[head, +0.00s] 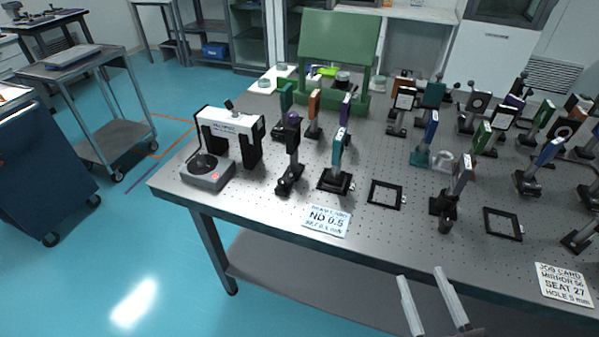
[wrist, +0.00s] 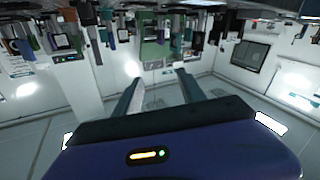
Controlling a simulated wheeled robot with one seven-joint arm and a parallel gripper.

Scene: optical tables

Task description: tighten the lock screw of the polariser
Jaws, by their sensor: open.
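My gripper (head: 420,273) is open and empty in front of the table's front edge, its two pale fingers apart. It also shows in the wrist view (wrist: 159,76), with nothing between the fingers. I cannot tell for sure which mount is the polariser, and no lock screw can be made out at this size. Upright optic mounts stand on the perforated table (head: 270,205): a black one (head: 290,160) at left, a teal one (head: 338,150) on a black base, and a grey-faced one (head: 461,175) on a black base, nearest my gripper. My gripper touches none of them.
A white-topped black instrument (head: 232,122) with a grey round-topped unit (head: 207,172) stands at the left end. Two empty black frames (head: 386,194) (head: 503,224) lie on the table. Cards reading ND 0.5 (head: 327,220) and SEAT 27 (head: 564,283) are at the front edge. Many mounts crowd the right.

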